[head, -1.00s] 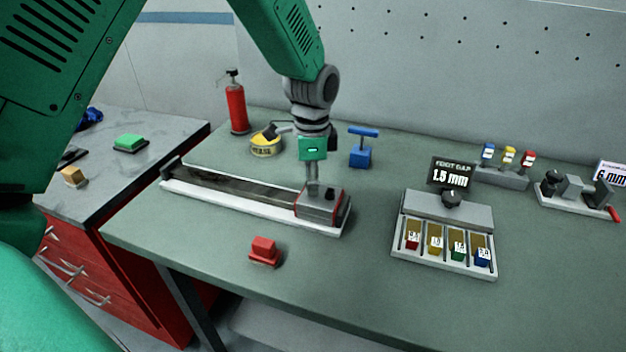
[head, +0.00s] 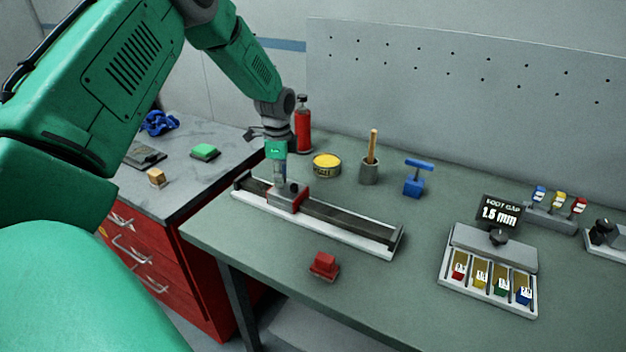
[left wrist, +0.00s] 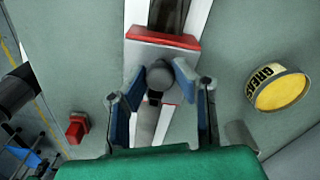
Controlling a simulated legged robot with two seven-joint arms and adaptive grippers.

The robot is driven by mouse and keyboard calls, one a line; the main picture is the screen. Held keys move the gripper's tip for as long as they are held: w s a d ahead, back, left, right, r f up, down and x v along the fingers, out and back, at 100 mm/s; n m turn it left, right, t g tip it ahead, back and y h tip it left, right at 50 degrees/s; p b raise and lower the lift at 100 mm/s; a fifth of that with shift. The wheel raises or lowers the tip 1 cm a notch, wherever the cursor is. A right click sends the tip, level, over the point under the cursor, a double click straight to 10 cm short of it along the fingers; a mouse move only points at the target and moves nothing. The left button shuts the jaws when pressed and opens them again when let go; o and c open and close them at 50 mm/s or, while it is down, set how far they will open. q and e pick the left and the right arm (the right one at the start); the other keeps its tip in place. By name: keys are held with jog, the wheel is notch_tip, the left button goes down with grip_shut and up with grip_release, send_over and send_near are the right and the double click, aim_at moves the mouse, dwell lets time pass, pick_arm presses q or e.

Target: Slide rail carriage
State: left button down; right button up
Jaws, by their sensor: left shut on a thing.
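The rail (head: 345,222) is a long dark track on a pale base, lying on the green-grey bench. The carriage (head: 289,199), a grey block with red edges, sits on it toward its left end. My left gripper (head: 281,183) is above the carriage and shut on its upright knob. In the left wrist view, the blue-padded fingers (left wrist: 158,84) stand on both sides of the dark round knob (left wrist: 160,73), with the carriage's red edge (left wrist: 163,38) beyond. The exact contact of the pads is partly hidden. My right gripper is not in view.
A red block (head: 324,266) lies in front of the rail. Behind stand a grease tin (head: 327,164), a cup with a stick (head: 370,170), a blue T-handled piece (head: 416,180) and a fire extinguisher (head: 302,128). A tray with a 1.5 mm sign (head: 490,262) is to the right.

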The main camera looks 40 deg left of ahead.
pick_arm(q)
jog(key=a, duration=0.3)
jog(key=s+a, duration=0.1)
jog(key=a, duration=0.2)
jog(key=s+a, duration=0.1)
jog(key=a, duration=0.3)
jog(key=shift+s, duration=0.1)
jog(key=shift+d, duration=0.1)
jog(key=c, duration=1.3)
grip_release()
jog(key=shift+d, duration=0.1)
notch_tip(320, 180, up, 12)
jog(key=shift+w, duration=0.2)
jog(key=shift+f, duration=0.15)
